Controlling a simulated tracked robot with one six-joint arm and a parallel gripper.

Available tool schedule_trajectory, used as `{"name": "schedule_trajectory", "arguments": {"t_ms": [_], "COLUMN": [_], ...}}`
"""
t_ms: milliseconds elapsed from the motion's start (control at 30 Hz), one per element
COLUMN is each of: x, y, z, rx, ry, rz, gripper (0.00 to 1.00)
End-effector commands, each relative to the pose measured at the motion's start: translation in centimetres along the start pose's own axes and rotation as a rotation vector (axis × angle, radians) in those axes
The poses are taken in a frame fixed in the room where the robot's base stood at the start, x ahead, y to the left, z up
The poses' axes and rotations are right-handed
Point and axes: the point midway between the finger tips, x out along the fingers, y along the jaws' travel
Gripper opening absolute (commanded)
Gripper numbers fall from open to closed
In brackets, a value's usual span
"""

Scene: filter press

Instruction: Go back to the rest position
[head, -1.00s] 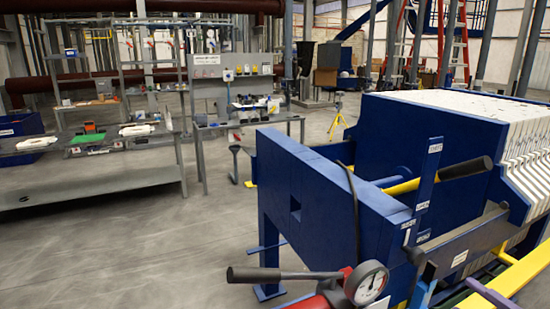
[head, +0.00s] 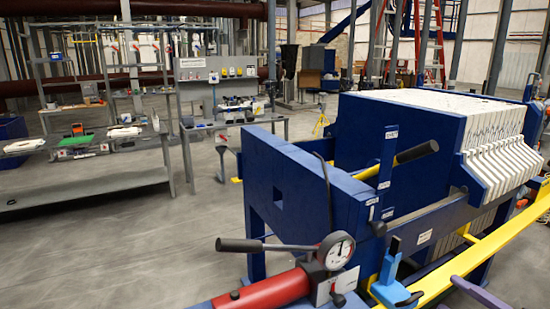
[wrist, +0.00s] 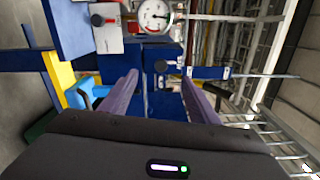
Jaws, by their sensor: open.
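My gripper (wrist: 160,78) is open in the wrist view. Its two purple fingers stand apart, with nothing held between them. Beyond the fingertips are blue press parts and a round pressure gauge (wrist: 154,15). In the head view, a purple bar (head: 480,295) that looks like one of my fingers shows at the lower right edge. The rest of my arm is out of that view. The blue filter press (head: 400,130) with its white plates (head: 500,165) fills the right side.
A red pump cylinder (head: 262,291) with a gauge (head: 336,250) and black-handled lever (head: 238,245) stands close in front. A light-blue bracket (head: 392,285) and yellow rail (head: 445,277) are close at right. A grey workbench (head: 90,185) stands left. The floor at lower left is clear.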

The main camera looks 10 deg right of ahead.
Motion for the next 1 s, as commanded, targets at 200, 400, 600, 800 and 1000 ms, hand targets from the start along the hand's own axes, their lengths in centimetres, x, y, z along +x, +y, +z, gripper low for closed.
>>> {"name": "schedule_trajectory", "arguments": {"t_ms": [200, 400, 600, 800, 1000], "x": [1.5, 3.3, 5.1, 7.0, 7.8], "y": [0.3, 0.7, 1.4, 2.8, 4.7], "z": [1.8, 4.3, 7.6, 12.9, 18.6], "rx": [-0.001, -0.003, -0.013, -0.052, -0.132], "ry": [-0.055, -0.129, -0.221, -0.355, -0.491], "rz": [0.046, 0.117, 0.213, 0.373, 0.573], "gripper": [0.56, 0.56, 0.56, 0.56, 0.56]}}
